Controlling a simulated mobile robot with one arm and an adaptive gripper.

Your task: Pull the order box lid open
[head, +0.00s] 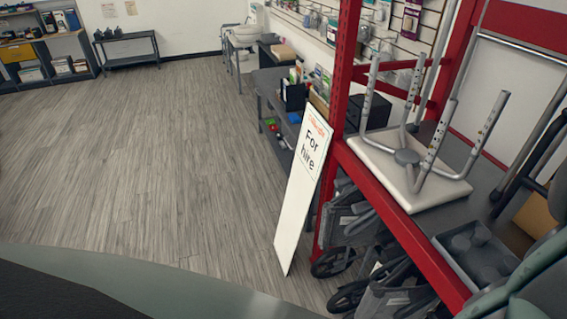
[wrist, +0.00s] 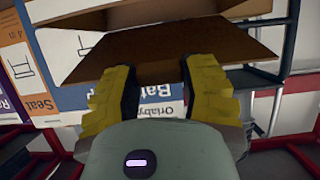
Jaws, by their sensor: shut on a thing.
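In the wrist view, my gripper (wrist: 160,76) reaches in from the bottom with two yellow-and-black fingers. A brown cardboard flap (wrist: 178,45), which looks like the order box lid, lies at the fingertips and spans across them. The fingers are shut on it, though the exact contact is hard to see. Another brown cardboard edge (wrist: 125,13) shows above the flap, with a dark gap between them. The head view shows neither my gripper nor the flap clearly.
Printed cartons (wrist: 30,65) stand behind the fingers in the wrist view. In the head view, a red-framed shelf (head: 400,225) holds an upturned white seat (head: 395,175) with metal legs. A "For hire" sign (head: 303,180) leans beside it. The wooden floor (head: 130,150) at left is clear.

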